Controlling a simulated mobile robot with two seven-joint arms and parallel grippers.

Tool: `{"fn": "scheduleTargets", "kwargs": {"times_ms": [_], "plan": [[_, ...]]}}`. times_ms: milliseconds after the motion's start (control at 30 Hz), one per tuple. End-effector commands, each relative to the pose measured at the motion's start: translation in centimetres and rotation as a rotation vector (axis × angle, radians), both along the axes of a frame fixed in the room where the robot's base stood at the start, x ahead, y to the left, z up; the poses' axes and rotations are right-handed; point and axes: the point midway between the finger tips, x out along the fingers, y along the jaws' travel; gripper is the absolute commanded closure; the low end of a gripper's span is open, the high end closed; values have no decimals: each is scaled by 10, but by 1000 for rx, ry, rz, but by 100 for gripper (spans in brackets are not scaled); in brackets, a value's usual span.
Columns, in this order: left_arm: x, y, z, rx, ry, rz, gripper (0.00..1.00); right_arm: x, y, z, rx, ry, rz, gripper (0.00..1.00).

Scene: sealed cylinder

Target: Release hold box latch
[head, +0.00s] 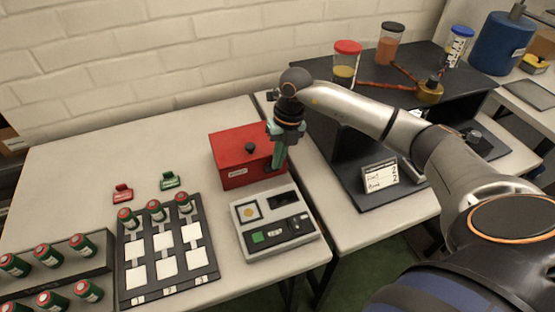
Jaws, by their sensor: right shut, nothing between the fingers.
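A red box (232,163) with a black knob on its lid and a small white label on its front stands on the left table. My right gripper (275,168) points down at the right end of the box. Its fingers are shut and empty. They overlap the box's right side in the picture, and I cannot tell whether they touch it. A latch on the box is not clearly visible; the gripper covers that side. My left gripper is not in view.
A grey device (275,238) with a green button sits in front of the box. A black rack (125,288) with white squares and several red-capped cylinders stands left of it. Red (122,194) and green (170,181) clips lie behind the rack. A black shelf (345,165) with jars stands right.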

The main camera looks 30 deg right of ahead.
Motion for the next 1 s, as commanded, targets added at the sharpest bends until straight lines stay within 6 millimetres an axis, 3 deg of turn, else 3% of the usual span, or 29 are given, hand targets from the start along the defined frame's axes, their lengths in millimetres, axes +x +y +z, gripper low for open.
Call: {"fn": "scheduleTargets", "kwargs": {"times_ms": [267, 700, 1000], "plan": [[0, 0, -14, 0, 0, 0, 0, -2, -6, -8, 116, -24, -3, 100], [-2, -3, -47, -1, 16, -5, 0, -5, -17, -19, 500, -117, -7, 100], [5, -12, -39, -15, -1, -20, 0, -5, -20, -24, 489, -115, 0, 100]]}}
